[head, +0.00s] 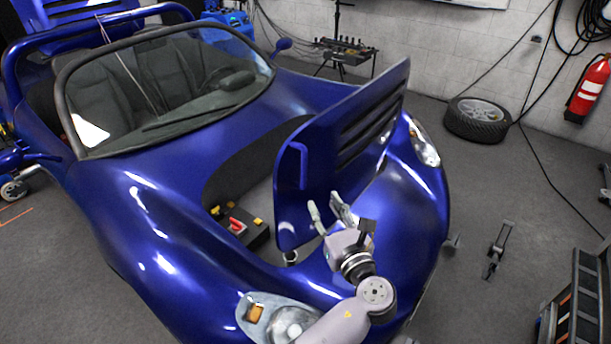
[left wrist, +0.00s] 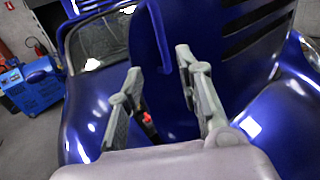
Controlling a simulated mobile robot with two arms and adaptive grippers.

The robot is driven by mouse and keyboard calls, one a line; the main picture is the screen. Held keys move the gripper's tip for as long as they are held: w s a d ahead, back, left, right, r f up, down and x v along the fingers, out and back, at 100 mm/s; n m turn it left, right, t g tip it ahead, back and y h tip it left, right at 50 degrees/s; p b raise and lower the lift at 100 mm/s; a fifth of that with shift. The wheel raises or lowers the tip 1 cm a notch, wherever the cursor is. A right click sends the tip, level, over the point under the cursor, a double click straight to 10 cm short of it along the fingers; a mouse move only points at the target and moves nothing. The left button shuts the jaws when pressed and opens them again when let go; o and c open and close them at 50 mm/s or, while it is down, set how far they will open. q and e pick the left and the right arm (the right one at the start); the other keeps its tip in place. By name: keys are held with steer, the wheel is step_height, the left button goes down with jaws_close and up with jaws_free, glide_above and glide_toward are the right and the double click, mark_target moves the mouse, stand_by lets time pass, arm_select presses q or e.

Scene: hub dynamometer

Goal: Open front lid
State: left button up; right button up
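The front lid (head: 335,150) of the blue car stands raised and tilted over the front compartment, with dark slots on its face. It also shows in the left wrist view (left wrist: 228,65), large and close ahead. My left gripper (head: 327,208) is at the lid's lower near edge, with its two fingers apart and nothing seen between them. Its fingers also show spread in the left wrist view (left wrist: 158,75). I cannot tell whether a finger touches the lid. The compartment (head: 262,195) is uncovered on the left of the lid. My right gripper is not in view.
A battery with a red part (head: 237,226) sits in the compartment. The windshield (head: 165,85) is behind it. A wheel (head: 477,119), a fire extinguisher (head: 588,90) and a tool stand (head: 345,52) are by the wall. A dark rack (head: 578,305) stands at the lower right; the floor between is mostly clear.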

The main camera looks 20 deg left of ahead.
mark_target(305, 170)
arm_select(q)
steer(key=b+x, duration=0.2)
steer(key=x, duration=0.2)
steer(key=b+x, duration=0.1)
steer(key=x, duration=0.3)
steer(key=b+x, duration=0.2)
steer(key=x, duration=0.3)
steer(key=shift+w+f+b, duration=0.1)
steer(key=shift+f+b, duration=0.15)
steer(key=shift+b, duration=0.05)
steer(key=shift+w+a, duration=0.2)
steer(key=shift+w, duration=0.1)
steer(key=shift+r, duration=0.1)
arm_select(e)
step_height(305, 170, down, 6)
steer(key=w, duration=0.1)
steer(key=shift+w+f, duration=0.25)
arm_select(q)
steer(key=shift+c, duration=0.2)
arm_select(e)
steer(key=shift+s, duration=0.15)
arm_select(q)
jaws_close()
